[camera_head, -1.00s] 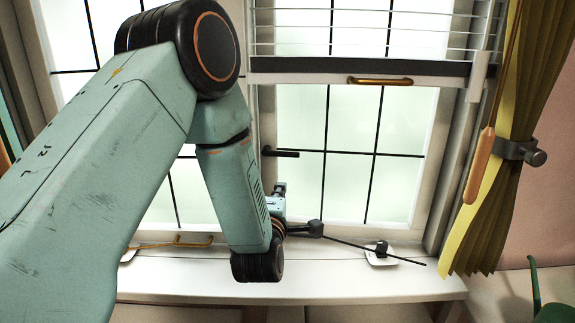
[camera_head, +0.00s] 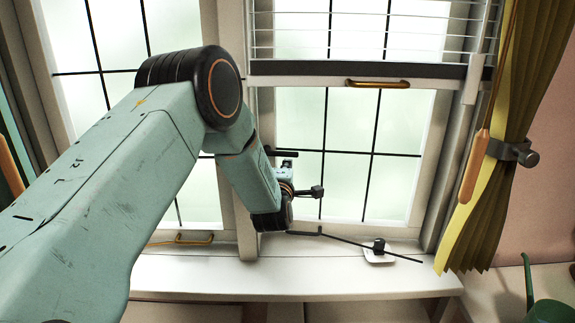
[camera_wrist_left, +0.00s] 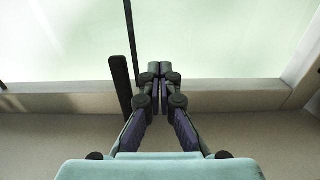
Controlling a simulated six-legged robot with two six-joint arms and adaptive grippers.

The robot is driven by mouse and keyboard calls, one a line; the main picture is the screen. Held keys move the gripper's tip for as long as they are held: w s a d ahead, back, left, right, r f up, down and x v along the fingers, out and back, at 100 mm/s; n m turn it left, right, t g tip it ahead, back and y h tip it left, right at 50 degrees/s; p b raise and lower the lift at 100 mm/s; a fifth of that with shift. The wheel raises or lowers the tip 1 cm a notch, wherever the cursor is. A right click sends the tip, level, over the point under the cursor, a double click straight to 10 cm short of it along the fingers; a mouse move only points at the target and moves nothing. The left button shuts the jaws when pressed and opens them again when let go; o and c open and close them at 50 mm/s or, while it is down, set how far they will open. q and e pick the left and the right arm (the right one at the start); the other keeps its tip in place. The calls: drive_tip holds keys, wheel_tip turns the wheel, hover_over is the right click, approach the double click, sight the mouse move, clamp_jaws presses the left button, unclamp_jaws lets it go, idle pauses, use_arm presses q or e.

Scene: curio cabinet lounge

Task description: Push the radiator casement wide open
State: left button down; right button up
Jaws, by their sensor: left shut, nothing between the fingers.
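The right-hand casement (camera_head: 345,190) has pale panes with black bars and a black handle (camera_head: 283,153) at its left edge. I cannot tell for sure that it is the radiator one, or how far it stands open. A thin black stay bar (camera_head: 350,242) runs along its foot past a black peg (camera_head: 379,246) on a white plate. My left gripper (camera_head: 314,191) is shut and empty in front of the lower panes, above the stay bar. In the left wrist view its closed fingers (camera_wrist_left: 160,70) point at the casement's bottom rail (camera_wrist_left: 225,92); contact is unclear. My right gripper is out of view.
A white sill (camera_head: 300,276) runs below. A yellow curtain (camera_head: 490,220) is tied back at the right. A green can (camera_head: 550,311) stands lower right. An orange handle (camera_head: 190,239) lies left.

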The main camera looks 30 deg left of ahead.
use_arm(q)
drive_tip(key=shift+w+a+f, duration=0.15)
drive_tip(key=shift+w+a, duration=0.1)
drive_tip(key=shift+w, duration=0.3)
drive_tip(key=shift+s+d, duration=0.1)
